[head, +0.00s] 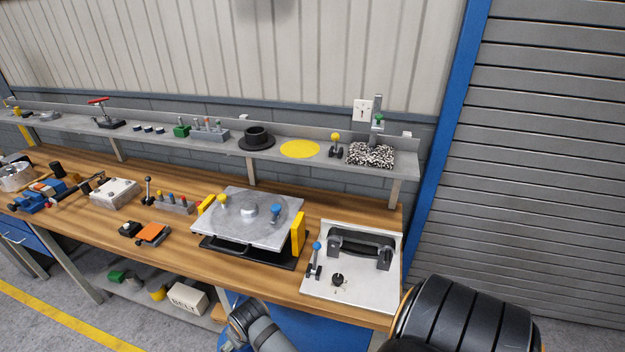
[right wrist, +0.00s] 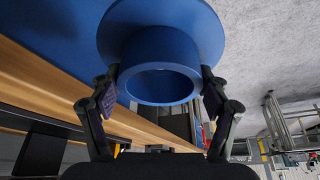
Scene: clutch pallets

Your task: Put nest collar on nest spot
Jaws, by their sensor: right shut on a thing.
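A blue flanged collar (right wrist: 170,50), which I take for the nest collar, fills the upper middle of the right wrist view. Its round opening faces the camera and its wide flange is on the far side. My right gripper (right wrist: 160,88) is shut on the collar, with one finger on each side of its tube. A flat yellow disc (head: 300,149), possibly the nest spot, lies bare on the upper shelf in the head view. The collar and right gripper do not show in the head view. My left gripper is out of view.
On the shelf, a black flanged collar (head: 257,139) stands left of the disc, and a yellow-knobbed lever (head: 336,147) and a speckled block (head: 371,154) stand right. Below, the wooden bench (head: 185,250) holds a metal plate fixture (head: 270,225) and a white handled panel (head: 370,290).

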